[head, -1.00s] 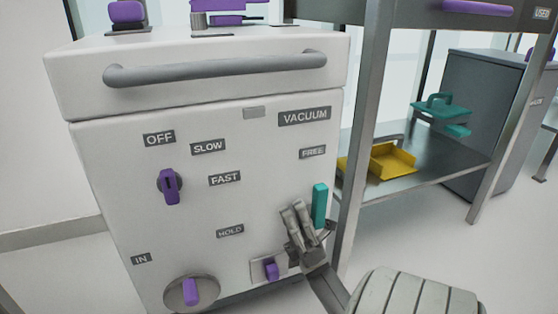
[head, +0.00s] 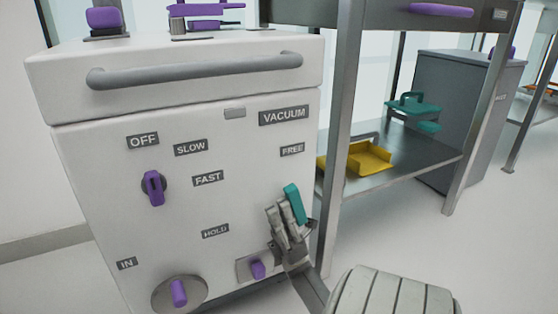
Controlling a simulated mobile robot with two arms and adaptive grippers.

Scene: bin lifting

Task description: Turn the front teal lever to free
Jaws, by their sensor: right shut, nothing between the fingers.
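The teal lever (head: 294,204) is on the right part of the white machine's front (head: 120,230), below the "FREE" label (head: 292,149). It points up, with its top leaning a little left. The "HOLD" label (head: 215,230) is to its left. My right gripper (head: 274,207) is shut and empty, fingers pointing up, at the lever's left side. It overlaps the lever's lower part in the picture, so the lever's base is hidden; I cannot tell for certain whether they touch. My left gripper is not in view.
A purple switch (head: 258,268) is just below left of my right gripper. Purple knobs (head: 179,292) (head: 153,188) are further left. A grey handle bar (head: 195,70) crosses the machine's upper front. A metal table leg (head: 340,130) stands close on the right, by a shelf with a yellow tray (head: 362,158).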

